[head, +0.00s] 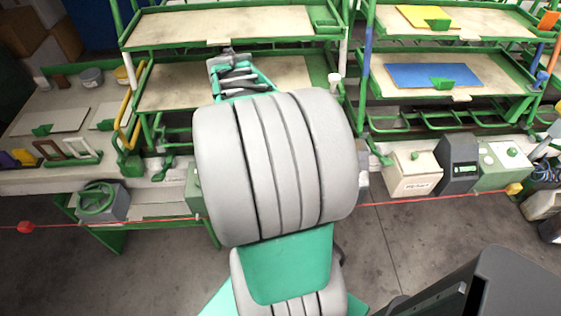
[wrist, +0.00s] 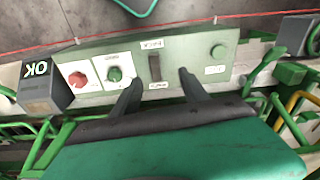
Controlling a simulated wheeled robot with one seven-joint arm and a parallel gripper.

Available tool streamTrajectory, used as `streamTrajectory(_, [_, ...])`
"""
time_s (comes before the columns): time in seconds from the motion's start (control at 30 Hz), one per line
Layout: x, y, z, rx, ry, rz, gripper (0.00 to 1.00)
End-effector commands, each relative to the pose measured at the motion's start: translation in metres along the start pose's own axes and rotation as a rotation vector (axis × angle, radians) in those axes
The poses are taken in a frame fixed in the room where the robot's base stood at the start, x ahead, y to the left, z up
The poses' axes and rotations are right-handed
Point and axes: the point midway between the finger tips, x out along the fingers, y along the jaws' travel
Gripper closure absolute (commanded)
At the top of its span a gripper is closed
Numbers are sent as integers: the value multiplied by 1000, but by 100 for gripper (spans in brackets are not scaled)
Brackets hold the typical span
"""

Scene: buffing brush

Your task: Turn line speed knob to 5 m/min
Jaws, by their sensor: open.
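In the wrist view a grey-green control panel (wrist: 190,85) lies ahead of my gripper. It carries a green round knob (wrist: 114,74) with a white dial plate, probably the line speed knob, but its label is too small to read. My gripper (wrist: 160,75) is open and empty. Its two dark fingers straddle the dark vertical slot or switch (wrist: 154,67) on the panel in the picture. The green knob is just left of the left finger. I cannot tell whether the fingertips touch the panel. In the head view my arm hides the gripper and most of the panel.
Green shelves (head: 230,25) rise behind. A red cord (head: 140,222) runs along the front.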

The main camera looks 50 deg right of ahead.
Motion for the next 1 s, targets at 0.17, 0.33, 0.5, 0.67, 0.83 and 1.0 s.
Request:
streamTrajectory(0.17, [25,97,-18,282,-74,18,48])
streamTrajectory(0.33, [41,114,-17,330,-87,19,48])
streamTrajectory(0.5, [73,113,-14,327,-88,19,48])
streamTrajectory(0.67, [99,113,-12,326,-85,19,48])
streamTrajectory(0.83, [108,113,-12,326,-82,20,48])
streamTrajectory(1.0, [108,113,-12,326,-81,20,48])
